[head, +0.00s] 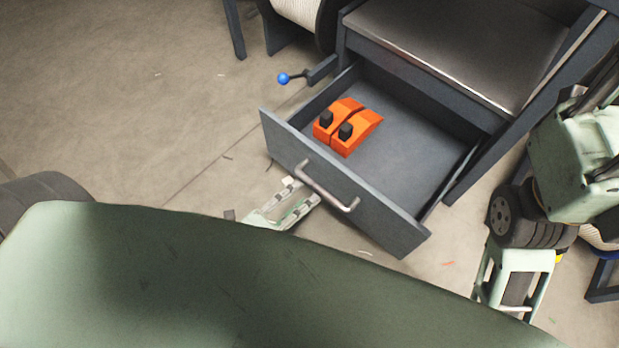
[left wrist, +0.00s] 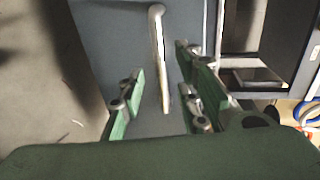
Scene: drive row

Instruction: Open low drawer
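The low drawer (head: 392,222) is pulled well out of the grey cabinet, and its inside shows. Its front carries a silver bar handle (head: 328,186). The handle also shows in the left wrist view (left wrist: 157,48), lying between the fingers but clear of both. My left gripper (head: 299,192) is at the left end of the handle, partly hidden by my own green body. In the left wrist view its fingers (left wrist: 158,92) are spread apart. My right gripper (head: 512,285) hangs at the lower right, away from the drawer; its fingertips are not clear.
Two orange blocks with black knobs (head: 343,127) lie inside the drawer. The floor (head: 130,110) to the left is mostly clear.

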